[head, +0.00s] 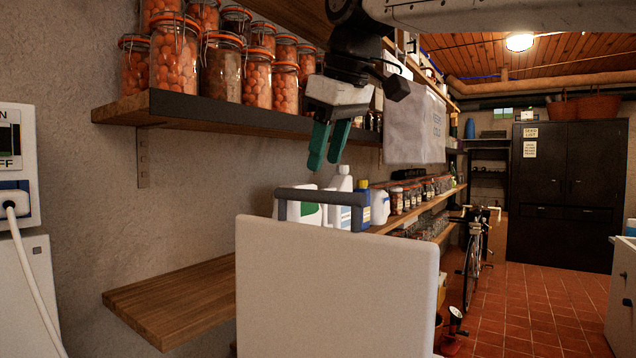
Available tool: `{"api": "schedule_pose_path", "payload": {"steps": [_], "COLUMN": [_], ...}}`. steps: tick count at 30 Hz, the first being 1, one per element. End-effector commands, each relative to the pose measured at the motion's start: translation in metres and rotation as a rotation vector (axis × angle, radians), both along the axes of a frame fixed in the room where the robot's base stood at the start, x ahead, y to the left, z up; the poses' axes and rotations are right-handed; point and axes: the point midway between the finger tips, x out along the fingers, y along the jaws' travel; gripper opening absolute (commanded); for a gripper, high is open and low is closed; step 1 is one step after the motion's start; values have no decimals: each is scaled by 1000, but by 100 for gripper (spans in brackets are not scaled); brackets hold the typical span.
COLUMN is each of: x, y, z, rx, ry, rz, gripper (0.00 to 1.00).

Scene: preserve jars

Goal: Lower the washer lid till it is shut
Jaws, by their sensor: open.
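The washer lid (335,290) is a white panel that stands raised, close to upright, at the lower middle of the head view. A grey bar handle (320,196) runs along its top edge. My gripper (327,165) has green fingers and points down, a little above the handle in the picture. It is open, with nothing between its fingers, and appears apart from the handle; the depth between them is hard to judge. The washer's body is hidden behind the lid or out of frame.
An upper shelf (240,122) with several orange-filled jars (174,62) runs along the wall beside my gripper. A lower wooden shelf (170,300) is left of the lid. Bottles (342,190) stand behind the handle. A bicycle (473,255) and dark cabinet (565,190) are farther back; tiled floor lies right.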

Motion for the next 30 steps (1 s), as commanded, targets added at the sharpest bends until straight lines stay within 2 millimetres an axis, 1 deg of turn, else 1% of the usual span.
{"api": "schedule_pose_path", "payload": {"steps": [1,3,9,14,21,22,23,24,26,30], "x": [3,8,18,21,21,21,21,21,21,22], "y": [0,2,8,11,12,12,12,12,12,12], "z": [-9,-20,-45,-53,-54,-54,-54,-54,-54,-54], "rx": [-1,-1,0,0,0,0,0,0,0,1], "ry": [3,3,2,1,0,0,0,0,0,1], "rz": [-2,-3,-3,-2,-1,-1,-1,-1,-1,-1], "gripper": [41,41,41,41,41,36,27,16,0,0]}}
